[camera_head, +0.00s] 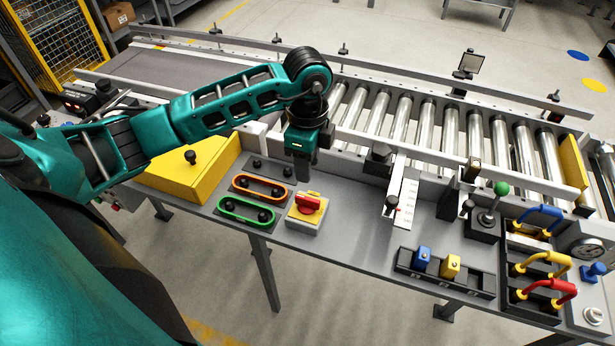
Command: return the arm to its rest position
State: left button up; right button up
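My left arm, teal and black, comes in from the left and reaches over the near edge of the roller conveyor. My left gripper (302,165) points down above the grey worktop, behind the red-and-yellow rotary switch (308,204) and right of the orange loop (260,187). Its fingers look close together, but their gap is too small to judge. I see nothing held in it. My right gripper is not in view.
A roller conveyor (425,124) runs behind the worktop (345,222). A yellow box (190,170) and a green loop (246,211) are at left. A green-knobbed lever (490,207), blue and yellow blocks (450,266) and coloured cable handles (543,262) fill the right.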

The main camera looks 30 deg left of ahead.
pick_arm(q)
notch_tip(320, 180, up, 2)
jog(key=shift+r, duration=0.1)
dwell(0.5)
